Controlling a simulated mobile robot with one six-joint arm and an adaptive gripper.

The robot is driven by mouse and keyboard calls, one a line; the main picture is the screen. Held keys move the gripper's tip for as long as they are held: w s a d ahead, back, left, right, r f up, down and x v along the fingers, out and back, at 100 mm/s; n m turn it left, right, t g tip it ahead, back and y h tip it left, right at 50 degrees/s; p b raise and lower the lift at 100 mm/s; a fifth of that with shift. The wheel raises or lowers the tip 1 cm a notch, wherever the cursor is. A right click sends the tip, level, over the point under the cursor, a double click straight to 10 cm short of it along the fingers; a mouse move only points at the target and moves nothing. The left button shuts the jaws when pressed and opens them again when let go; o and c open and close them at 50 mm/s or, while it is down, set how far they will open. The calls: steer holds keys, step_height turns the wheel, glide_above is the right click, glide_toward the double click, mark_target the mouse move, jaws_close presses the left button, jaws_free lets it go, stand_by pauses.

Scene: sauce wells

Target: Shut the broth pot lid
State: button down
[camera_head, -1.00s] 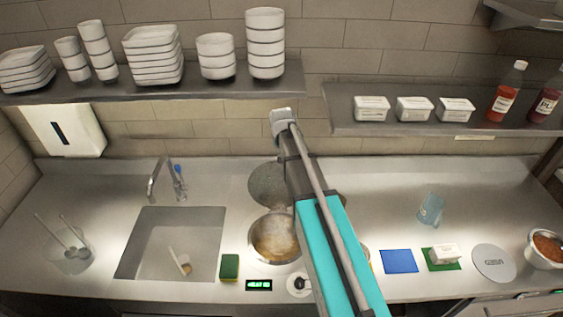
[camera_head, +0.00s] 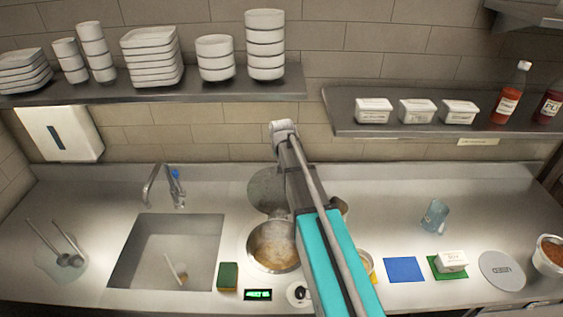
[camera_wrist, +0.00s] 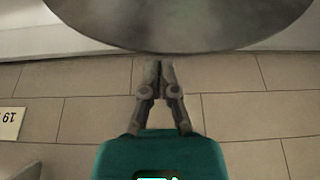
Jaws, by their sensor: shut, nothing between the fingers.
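The broth pot (camera_head: 256,258) is a round metal well set in the counter, with brownish broth inside. Its grey round lid (camera_head: 268,188) stands open behind the well, raised from its back edge. My arm crosses in front and covers the right side of both lid and well. In the wrist view the lid (camera_wrist: 185,25) is a large grey disc across the top, close to my fingertips. My gripper (camera_wrist: 160,64) is shut and empty, its tips just short of the disc's edge; I cannot tell whether they touch. My gripper is hidden in the head view.
A sink (camera_head: 165,250) lies left of the pot, with a green sponge (camera_head: 228,276) between them. A control knob (camera_head: 299,293) and green display (camera_head: 258,295) sit in front. Right are a blue square (camera_head: 404,270) and a tumbler (camera_head: 434,215). Shelves (camera_head: 400,133) overhang behind.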

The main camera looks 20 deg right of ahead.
steer(key=shift+b+x, duration=2.4)
steer(key=shift+x, duration=0.45)
steer(key=shift+a, duration=0.1)
